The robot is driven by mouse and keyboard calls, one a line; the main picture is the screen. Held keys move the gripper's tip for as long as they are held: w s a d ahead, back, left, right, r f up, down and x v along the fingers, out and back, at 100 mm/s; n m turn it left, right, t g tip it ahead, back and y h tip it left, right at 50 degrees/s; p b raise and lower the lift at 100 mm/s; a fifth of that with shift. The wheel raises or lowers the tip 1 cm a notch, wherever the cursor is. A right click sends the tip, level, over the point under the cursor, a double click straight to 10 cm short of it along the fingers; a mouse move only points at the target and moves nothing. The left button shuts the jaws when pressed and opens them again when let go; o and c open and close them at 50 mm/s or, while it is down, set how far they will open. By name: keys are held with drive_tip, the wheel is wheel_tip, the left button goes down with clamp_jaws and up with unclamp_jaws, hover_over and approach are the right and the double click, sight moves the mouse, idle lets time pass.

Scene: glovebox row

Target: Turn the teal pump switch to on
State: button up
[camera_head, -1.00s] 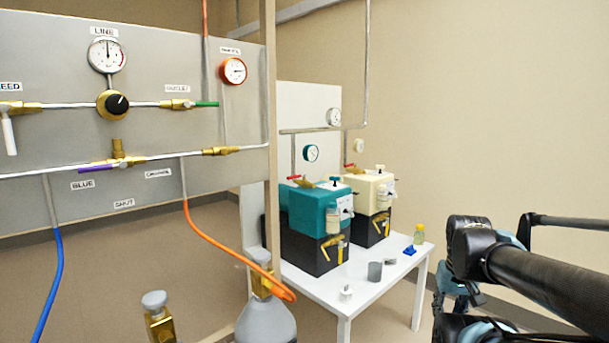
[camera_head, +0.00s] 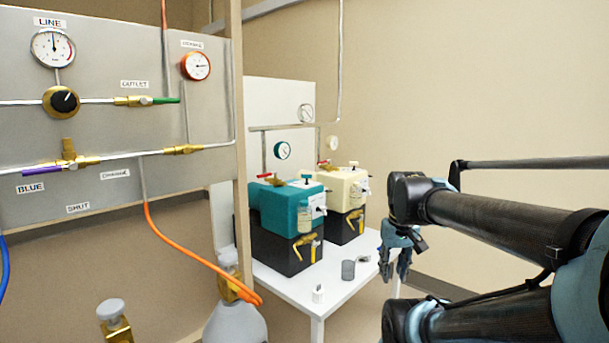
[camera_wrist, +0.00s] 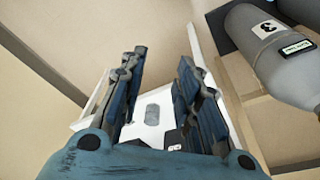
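The teal pump (camera_head: 280,212) sits on a black base on the white table (camera_head: 290,290) in the head view. Its right-hand face has a small white panel (camera_head: 318,205) with dark marks. I cannot tell which mark is the switch or how it is set. My gripper (camera_head: 396,268) hangs pointing down at the right end of the table, to the right of the teal pump and apart from it. In the wrist view my gripper (camera_wrist: 160,72) has its two fingers spread with nothing between them. The teal pump is not clearly visible in the wrist view.
A cream pump (camera_head: 343,185) stands behind the teal one. A gas panel (camera_head: 110,120), an orange hose (camera_head: 185,250) and a grey cylinder (camera_head: 235,322) are at left.

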drive_tip(key=w+a+r+n, duration=0.3)
drive_tip(key=w+r, duration=0.9)
drive_tip(key=r, duration=0.3)
wheel_tip(320, 180, up, 17)
drive_tip(key=n+g, duration=0.2)
drive_tip(key=n, duration=1)
hover_over(306, 176)
drive_tip(key=f, duration=1.1)
drive_tip(key=a+f, duration=0.1)
drive_tip(key=f, duration=0.4)
drive_tip(key=shift+w+f, duration=0.4)
drive_tip(key=shift+d, duration=0.15)
clamp_jaws()
